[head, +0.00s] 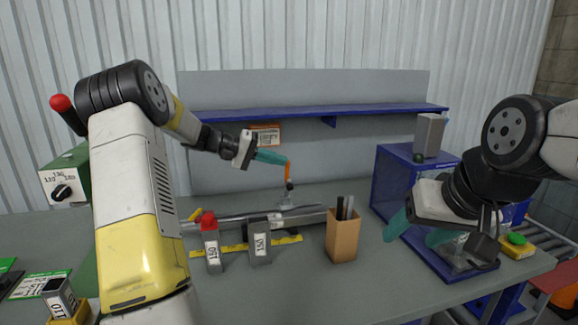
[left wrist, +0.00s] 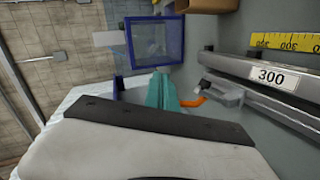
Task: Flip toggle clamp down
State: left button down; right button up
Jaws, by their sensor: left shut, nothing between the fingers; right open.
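The toggle clamp (head: 287,196) stands on the bench at the back of the metal rail, its orange handle (head: 287,172) pointing up. My left gripper (head: 284,159) is shut and empty, with its teal fingertips at the top of the handle. In the left wrist view the teal fingers (left wrist: 162,92) are close beside the orange handle (left wrist: 194,101); whether they touch cannot be told. The grey clamp body (left wrist: 222,90) sits by the rail there. My right gripper (head: 418,230) is open and empty above the right part of the bench, in front of the blue frame.
The metal rail (head: 300,216) and a yellow scale (head: 284,240) cross the bench. Stop blocks marked 140 (head: 212,250) and 150 (head: 260,245) and a cardboard pen holder (head: 342,236) stand in front. A blue shelf (head: 380,110) spans behind. A blue frame (head: 395,180) stands right.

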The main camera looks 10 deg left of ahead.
pick_arm(q)
jog(key=w+a+f+n+t+h, duration=0.2)
jog(key=w+a+f+t+h, duration=0.1)
jog(key=w+a, duration=0.5)
jog(key=shift+a+f+t, duration=0.9)
jog(key=shift+a+t, duration=0.2)
jog(key=shift+a, duration=0.1)
jog(key=shift+w+d, duration=0.1)
send_over(287, 179)
jog(key=w+a, duration=0.3)
jog(key=w, duration=0.2)
jog(key=s, duration=0.4)
jog(key=shift+s+d+f, duration=0.1)
jog(key=shift+d+f, duration=0.1)
jog(key=shift+f, duration=0.15)
jog(key=shift+s, duration=0.1)
